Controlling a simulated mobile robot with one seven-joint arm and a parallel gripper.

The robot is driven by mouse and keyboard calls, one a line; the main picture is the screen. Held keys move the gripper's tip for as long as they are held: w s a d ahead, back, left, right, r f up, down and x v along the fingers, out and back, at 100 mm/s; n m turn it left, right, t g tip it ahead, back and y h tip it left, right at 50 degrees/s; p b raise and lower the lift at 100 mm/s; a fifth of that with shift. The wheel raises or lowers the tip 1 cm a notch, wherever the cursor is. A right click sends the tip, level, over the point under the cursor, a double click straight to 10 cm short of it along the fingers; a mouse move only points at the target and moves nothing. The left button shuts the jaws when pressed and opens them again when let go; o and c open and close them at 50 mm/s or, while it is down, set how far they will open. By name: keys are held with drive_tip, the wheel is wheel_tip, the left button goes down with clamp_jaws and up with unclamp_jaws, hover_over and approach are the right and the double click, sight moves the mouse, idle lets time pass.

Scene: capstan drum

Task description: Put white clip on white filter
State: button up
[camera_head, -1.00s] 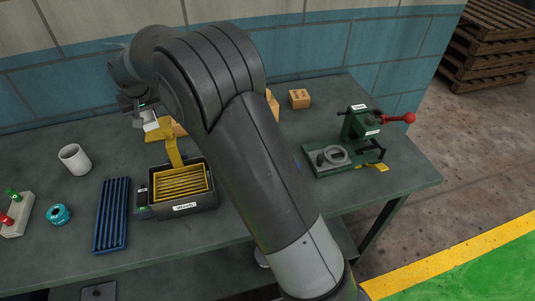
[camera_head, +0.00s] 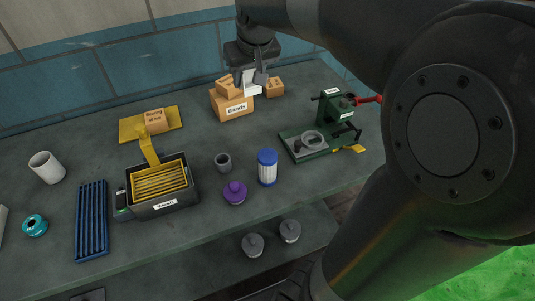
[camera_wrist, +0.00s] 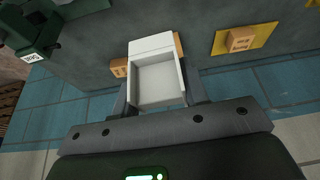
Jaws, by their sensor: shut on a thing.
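My gripper (camera_head: 254,76) is shut on the white clip (camera_head: 252,87), a white open-sided box shape, held near the back of the bench by the cardboard boxes. In the wrist view the clip (camera_wrist: 157,80) sits between the fingers, its hollow side facing the camera. The white filter (camera_head: 267,174) is an upright white cylinder with a blue cap, standing on the bench in front of and apart from my gripper. The filter is not seen in the wrist view.
A box labelled Bands (camera_head: 232,104) is close below my gripper. A purple-topped jar (camera_head: 235,193) and a grey cup (camera_head: 223,161) stand left of the filter. A green press (camera_head: 336,112) is to the right. A black bin (camera_head: 163,204) and blue rack (camera_head: 91,222) are left.

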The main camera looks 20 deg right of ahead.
drive_tip(key=s+d+f, duration=0.2)
drive_tip(key=s+d, duration=0.3)
drive_tip(key=s, duration=0.3)
drive_tip(key=s+d+f, duration=0.1)
drive_tip(key=s+d, duration=0.4)
drive_tip(key=s, duration=0.3)
hover_over(267, 153)
drive_tip(key=shift+m, duration=0.3)
wheel_tip(267, 153, down, 7)
drive_tip(key=shift+r, duration=0.1)
drive_tip(key=shift+a+f, duration=0.1)
drive_tip(key=shift+f, duration=2)
drive_tip(key=shift+f, duration=0.15)
drive_tip(key=o, duration=0.9)
drive_tip(key=shift+o, duration=0.2)
